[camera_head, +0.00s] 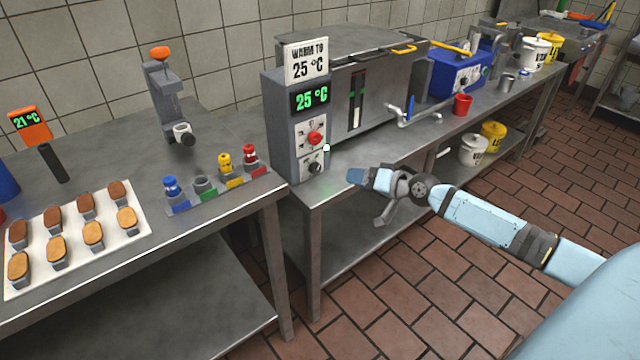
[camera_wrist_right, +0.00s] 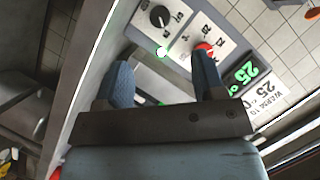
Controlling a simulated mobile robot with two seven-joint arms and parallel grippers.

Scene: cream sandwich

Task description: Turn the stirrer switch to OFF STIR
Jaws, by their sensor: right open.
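The grey control box (camera_head: 282,135) stands at the left end of the long steel bench. Its front carries a red knob (camera_head: 315,138) and, below it, a black knob (camera_head: 314,167). The lettering around them is too small to read, so I cannot tell which is the stirrer switch. The right wrist view shows the black knob (camera_wrist_right: 159,16) at the top and the red knob (camera_wrist_right: 204,48) by the right fingertip. My right gripper (camera_head: 356,177) is open, empty and apart from the black knob, to its right. Its two fingers (camera_wrist_right: 161,65) face the panel. My left gripper is not in view.
A red cup (camera_head: 462,104) is farther right. A tray of cakes (camera_head: 75,240) lies on the left table.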

